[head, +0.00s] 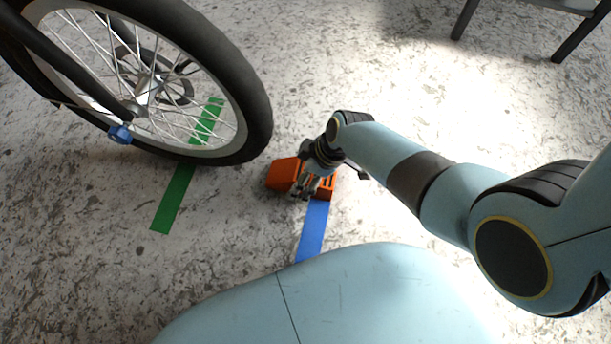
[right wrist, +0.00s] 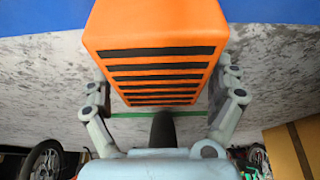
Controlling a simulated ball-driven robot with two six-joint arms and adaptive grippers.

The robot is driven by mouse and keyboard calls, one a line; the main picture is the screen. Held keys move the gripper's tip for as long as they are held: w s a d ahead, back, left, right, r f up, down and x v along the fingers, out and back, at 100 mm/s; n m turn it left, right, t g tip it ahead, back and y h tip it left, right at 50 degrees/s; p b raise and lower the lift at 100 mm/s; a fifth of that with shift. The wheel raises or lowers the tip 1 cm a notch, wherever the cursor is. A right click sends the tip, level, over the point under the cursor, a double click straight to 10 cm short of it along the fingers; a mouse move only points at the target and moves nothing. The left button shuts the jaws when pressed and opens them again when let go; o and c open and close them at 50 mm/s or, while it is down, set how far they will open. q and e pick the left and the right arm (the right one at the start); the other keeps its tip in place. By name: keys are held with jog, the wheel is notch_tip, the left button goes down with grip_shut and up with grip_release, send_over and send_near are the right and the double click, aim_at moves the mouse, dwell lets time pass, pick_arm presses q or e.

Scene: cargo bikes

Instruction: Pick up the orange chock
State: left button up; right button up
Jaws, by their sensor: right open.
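The orange chock (head: 283,174) lies on the speckled floor in the head view, beside the bike's wheel and apart from its tyre. Its ridged part is partly covered by my right gripper (head: 311,184). In the right wrist view the chock (right wrist: 155,35) fills the upper middle, with black slots across its face. The open fingers of my right gripper (right wrist: 165,95) stand one on each side of it, with the chock between them. Light gaps show near the fingers; I cannot tell if either touches it. My left gripper is not in view.
A bike wheel (head: 262,120) stands left of the chock, over a green floor strip (head: 174,198). A blue floor strip (head: 313,230) runs from the chock toward my body. Dark furniture legs (head: 464,20) stand at the top right. A brown box (right wrist: 283,150) shows in the wrist view.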

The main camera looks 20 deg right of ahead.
jog(key=c, duration=1.7)
jog(key=shift+r, duration=0.1)
